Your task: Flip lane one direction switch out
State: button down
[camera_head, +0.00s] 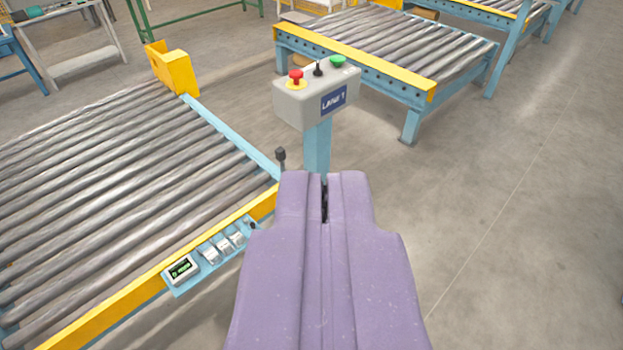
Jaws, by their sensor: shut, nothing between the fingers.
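A grey control box (310,97) labelled "LANE 1" stands on a blue post (318,148) ahead of my gripper. On its top, a small black switch (318,69) sits between a red button (296,76) on a yellow base and a green button (338,61). The black switch looks roughly upright; I cannot tell which way it is set. My purple gripper (325,178) is shut and empty. In the picture its tips lie just below the box, over the lower part of the post, apart from the switch.
A roller conveyor (110,165) with yellow and blue edges fills the left. A panel with a small display (182,269) hangs on its near edge. A yellow corner stop (172,68) stands at its far corner. Another roller conveyor (385,42) lies behind the box. Floor at right is clear.

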aim_at(317, 73)
jog(key=u, duration=1.55)
jog(key=z, duration=1.55)
jog(key=i+l, duration=0.15)
jog(key=i, duration=0.35)
jog(key=i+l+u, duration=0.1)
jog(key=i, duration=0.45)
jog(key=i+l+u, duration=0.1)
jog(key=i, duration=0.4)
jog(key=i+l, duration=0.3)
jog(key=i, duration=0.2)
jog(key=i+l+u, duration=0.1)
jog(key=i, duration=0.45)
jog(key=l, duration=0.1)
